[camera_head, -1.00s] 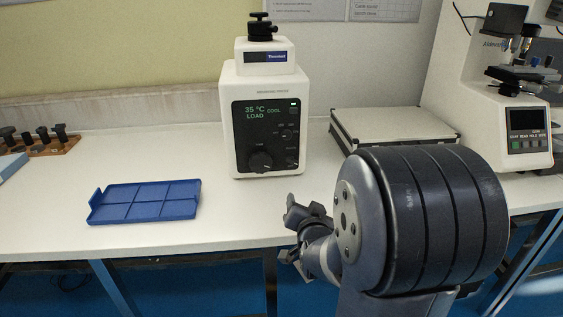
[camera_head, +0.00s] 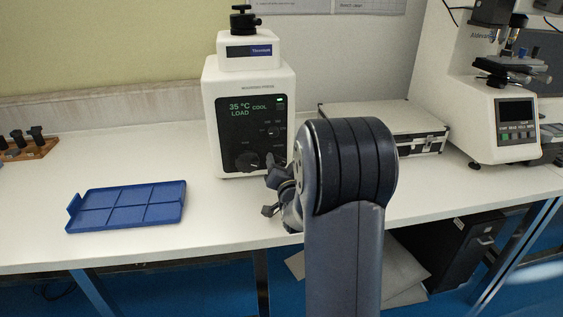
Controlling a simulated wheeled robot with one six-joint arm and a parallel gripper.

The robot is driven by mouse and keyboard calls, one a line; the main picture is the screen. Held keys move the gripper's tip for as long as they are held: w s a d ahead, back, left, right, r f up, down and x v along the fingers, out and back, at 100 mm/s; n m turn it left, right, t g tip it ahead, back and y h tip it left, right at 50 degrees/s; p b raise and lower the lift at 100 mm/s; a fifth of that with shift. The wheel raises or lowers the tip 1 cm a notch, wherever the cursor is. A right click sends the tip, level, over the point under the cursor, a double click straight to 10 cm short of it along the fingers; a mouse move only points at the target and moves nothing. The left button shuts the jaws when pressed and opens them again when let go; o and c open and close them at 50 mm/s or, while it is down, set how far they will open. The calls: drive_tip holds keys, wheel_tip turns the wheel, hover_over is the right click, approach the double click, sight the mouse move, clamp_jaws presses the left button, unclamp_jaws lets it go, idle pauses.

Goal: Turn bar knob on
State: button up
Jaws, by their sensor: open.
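The white mounting press (camera_head: 252,88) stands on the bench with a black front panel and a lit green display reading 35 °C, COOL and LOAD. A large dark knob (camera_head: 247,161) sits low on the panel, and a smaller knob (camera_head: 273,131) sits above it to the right. I cannot tell for sure which is the bar knob. My gripper (camera_head: 271,194) is open in front of the press's lower right, just right of and below the large knob. My own arm hides part of the gripper and the panel's lower right corner.
A blue divided tray (camera_head: 128,206) lies on the bench to the left. A flat silver-and-black case (camera_head: 385,122) lies right of the press, partly behind my arm. A white hardness tester (camera_head: 490,100) stands at the far right. A wooden rack (camera_head: 28,148) is at far left.

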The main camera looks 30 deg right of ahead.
drive_tip(key=shift+x, duration=0.8)
drive_tip(key=shift+c, duration=0.2)
drive_tip(key=c, duration=1)
drive_tip(key=shift+o, duration=0.2)
